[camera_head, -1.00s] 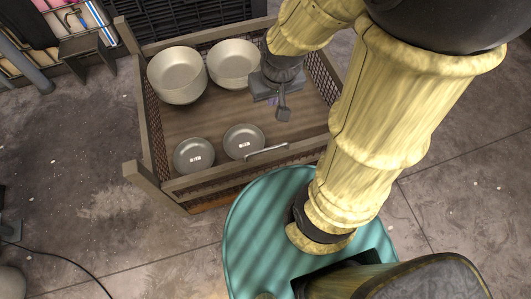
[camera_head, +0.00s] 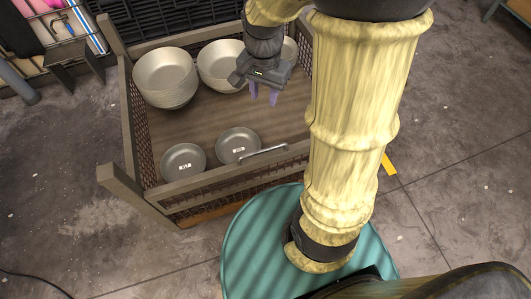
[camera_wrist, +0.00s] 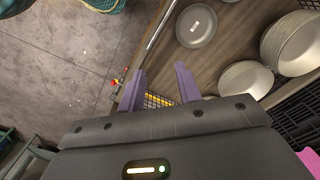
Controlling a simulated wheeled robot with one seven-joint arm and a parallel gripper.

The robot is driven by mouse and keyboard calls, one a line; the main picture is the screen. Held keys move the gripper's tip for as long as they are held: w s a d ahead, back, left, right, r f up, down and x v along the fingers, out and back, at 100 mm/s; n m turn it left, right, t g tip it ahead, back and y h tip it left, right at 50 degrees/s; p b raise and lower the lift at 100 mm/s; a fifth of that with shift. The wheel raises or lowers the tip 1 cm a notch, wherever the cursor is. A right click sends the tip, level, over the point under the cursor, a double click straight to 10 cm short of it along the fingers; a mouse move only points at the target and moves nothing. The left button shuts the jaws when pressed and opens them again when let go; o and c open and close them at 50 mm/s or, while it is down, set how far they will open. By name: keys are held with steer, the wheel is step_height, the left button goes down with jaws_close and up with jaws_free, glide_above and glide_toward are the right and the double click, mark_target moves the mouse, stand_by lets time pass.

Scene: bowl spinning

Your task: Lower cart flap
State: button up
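The wooden cart (camera_head: 122,105) with mesh sides stands left of centre in the head view. Its near flap (camera_head: 215,179) is upright, with a silver handle (camera_head: 263,154) along the top edge. The handle seems to show in the wrist view (camera_wrist: 159,26), left of the gripper-side dish. My gripper (camera_head: 263,95) hangs over the cart's interior, behind the handle and apart from it. In the wrist view my gripper (camera_wrist: 161,84) has its two purple fingers spread with nothing between them. Part of the flap is hidden behind my arm.
Stacked bowls (camera_head: 166,75) stand at the cart's back left, with more bowls (camera_head: 220,65) beside them, close to my gripper. Two shallow dishes (camera_head: 184,160) (camera_head: 238,145) lie just inside the flap. The floor (camera_head: 60,180) left of the cart is clear.

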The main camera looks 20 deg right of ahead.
mark_target(266, 149)
steer(key=w+f+m+g+b, duration=0.2)
steer(key=w+f+m+b, duration=0.2)
steer(key=f+m+b, duration=0.5)
steer(key=shift+d+b, duration=0.35)
steer(key=shift+b, duration=0.4)
steer(key=shift+f, duration=0.15)
steer(key=s+f+b, duration=0.1)
steer(key=f, duration=0.4)
steer(key=s+f+b, duration=0.1)
steer(key=f+b, duration=0.1)
steer(key=f, duration=0.4)
steer(key=s+f+b, duration=0.1)
steer(key=f+b, duration=0.1)
steer(key=f, duration=0.4)
steer(key=shift+s, duration=0.2)
jaws_close()
